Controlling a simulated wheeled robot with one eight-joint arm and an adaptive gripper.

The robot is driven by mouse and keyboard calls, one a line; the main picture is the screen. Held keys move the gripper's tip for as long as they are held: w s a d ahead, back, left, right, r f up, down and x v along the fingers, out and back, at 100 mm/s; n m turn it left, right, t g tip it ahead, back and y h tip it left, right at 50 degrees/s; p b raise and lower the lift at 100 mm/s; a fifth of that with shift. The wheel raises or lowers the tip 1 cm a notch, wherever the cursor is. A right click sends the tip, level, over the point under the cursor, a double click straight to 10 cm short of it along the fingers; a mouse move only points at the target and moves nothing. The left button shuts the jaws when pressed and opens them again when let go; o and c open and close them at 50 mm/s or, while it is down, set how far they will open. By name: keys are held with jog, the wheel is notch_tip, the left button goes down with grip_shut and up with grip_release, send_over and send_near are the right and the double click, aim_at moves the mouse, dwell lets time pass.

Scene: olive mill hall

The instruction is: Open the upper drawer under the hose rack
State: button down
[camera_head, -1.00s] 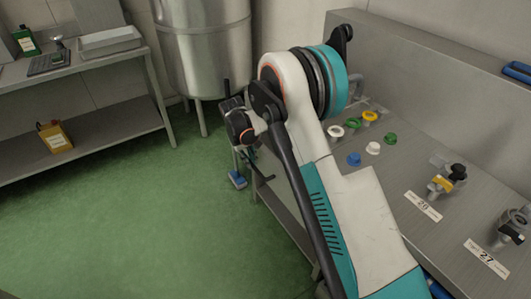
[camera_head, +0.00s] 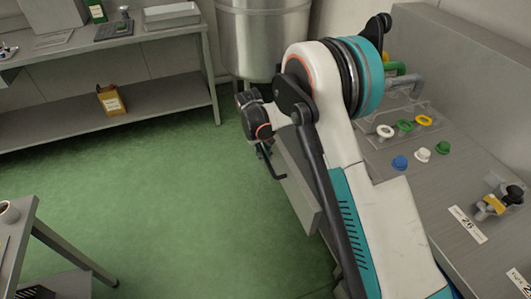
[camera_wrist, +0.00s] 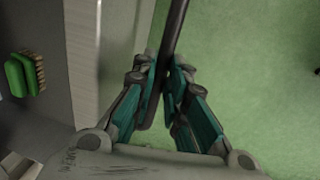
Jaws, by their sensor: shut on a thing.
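The drawer (camera_head: 299,191) stands out from the front of the steel bench (camera_head: 430,185). Its dark bar handle (camera_head: 276,170) sticks out on the floor side. My gripper is mostly hidden behind my wrist in the head view. In the wrist view my gripper (camera_wrist: 164,88) is shut on the handle (camera_wrist: 175,35), with teal fingers on both sides of the bar. The pale drawer front (camera_wrist: 95,55) runs alongside it. Left of that front, a green brush (camera_wrist: 25,75) lies on a grey surface that looks like the drawer's inside.
Coloured caps and rings (camera_head: 422,155) and a numbered valve (camera_head: 492,205) sit on the bench top. A steel tank (camera_head: 264,40) stands behind. A side table (camera_head: 15,235) is at lower left. Green floor (camera_head: 190,190) between is clear.

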jog(key=c, duration=1.9)
grip_release()
notch_tip(320, 180, up, 12)
jog(key=a, duration=0.2)
jog(key=shift+s, duration=0.4)
jog(key=shift+a+f, duration=0.1)
